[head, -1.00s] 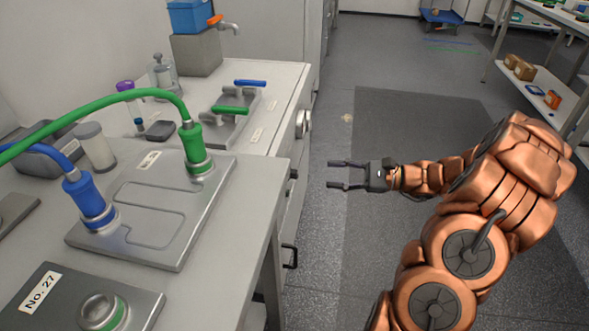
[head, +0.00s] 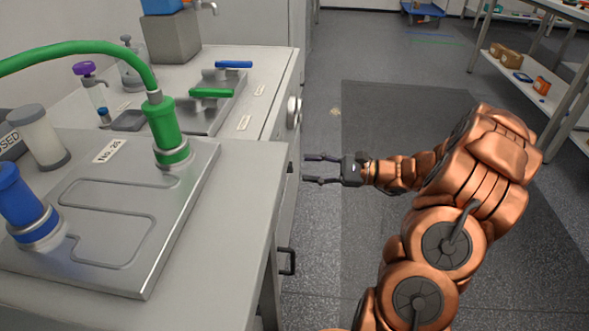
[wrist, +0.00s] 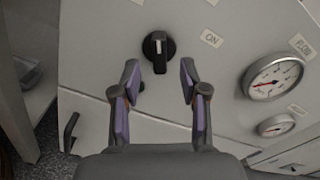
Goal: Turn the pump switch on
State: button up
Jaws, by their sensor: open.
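The pump switch appears to be the black rotary knob (wrist: 158,50) on the pale front panel in the wrist view, with a light pointer line facing down in the picture. An ON label (wrist: 212,38) is to its right. My gripper (wrist: 160,80) is open and empty, its two fingers pointing at the panel, with the knob in line with the gap just beyond the tips.
Two gauges (wrist: 274,77) (wrist: 276,126) sit right of the knob. A plate with green (head: 166,132) and blue (head: 24,205) connectors lies on the bench.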

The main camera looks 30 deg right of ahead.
jog(key=x, duration=0.4)
jog(key=shift+w+a+b, duration=0.1)
jog(key=shift+a+b, duration=0.15)
jog(key=shift+b, duration=0.15)
grip_shut()
